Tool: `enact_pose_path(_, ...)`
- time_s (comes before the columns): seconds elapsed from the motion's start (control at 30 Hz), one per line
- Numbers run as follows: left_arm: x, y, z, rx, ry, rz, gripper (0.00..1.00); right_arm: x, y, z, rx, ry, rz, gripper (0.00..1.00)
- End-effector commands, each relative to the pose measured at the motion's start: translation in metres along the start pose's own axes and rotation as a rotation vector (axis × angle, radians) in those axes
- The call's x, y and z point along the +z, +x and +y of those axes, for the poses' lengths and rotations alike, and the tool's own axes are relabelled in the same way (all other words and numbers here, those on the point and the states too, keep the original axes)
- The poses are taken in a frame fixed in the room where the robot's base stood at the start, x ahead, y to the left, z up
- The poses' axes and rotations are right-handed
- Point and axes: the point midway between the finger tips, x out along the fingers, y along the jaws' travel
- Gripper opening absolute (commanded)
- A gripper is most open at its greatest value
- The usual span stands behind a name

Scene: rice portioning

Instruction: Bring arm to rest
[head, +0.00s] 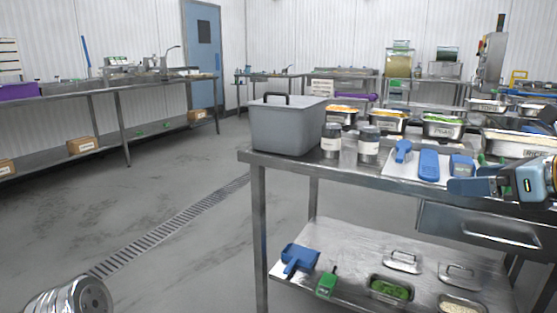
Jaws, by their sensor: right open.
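My right gripper (462,187) comes in from the right edge, over the front edge of the steel table (375,179). Its blue fingers point left, and it is open with nothing seen between them. It is in front of a white board (393,171) that holds blue tools (429,165); I cannot tell the exact gap to them. My left gripper is not in view.
A grey lidded bin (286,128) and two labelled jars (331,141) stand at the table's left end. Labelled food pans (444,129) line the back. The lower shelf holds a blue scoop (298,258) and small pans. Open floor lies left.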

Motion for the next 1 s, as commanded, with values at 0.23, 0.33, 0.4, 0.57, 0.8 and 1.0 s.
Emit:
enact_pose_path(0.23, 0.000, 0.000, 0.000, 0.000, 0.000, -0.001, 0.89, -0.028, 0.041, -0.009, 0.008, -0.071, 0.063, 0.92)
enact_pose_path(0.33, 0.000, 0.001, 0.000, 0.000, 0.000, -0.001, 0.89, -0.045, 0.063, -0.012, 0.015, -0.117, 0.099, 0.92)
enact_pose_path(0.4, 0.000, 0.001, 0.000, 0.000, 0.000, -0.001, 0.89, -0.060, 0.082, -0.014, 0.024, -0.158, 0.130, 0.92)
enact_pose_path(0.57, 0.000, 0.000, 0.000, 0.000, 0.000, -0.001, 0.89, -0.107, 0.133, -0.014, 0.058, -0.289, 0.217, 0.92)
enact_pose_path(0.8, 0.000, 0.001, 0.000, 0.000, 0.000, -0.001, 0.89, -0.241, 0.239, 0.020, 0.230, -0.676, 0.409, 0.92)
enact_pose_path(1.0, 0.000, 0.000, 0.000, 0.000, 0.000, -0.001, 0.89, -0.388, 0.298, 0.099, 0.536, -1.168, 0.489, 0.92)
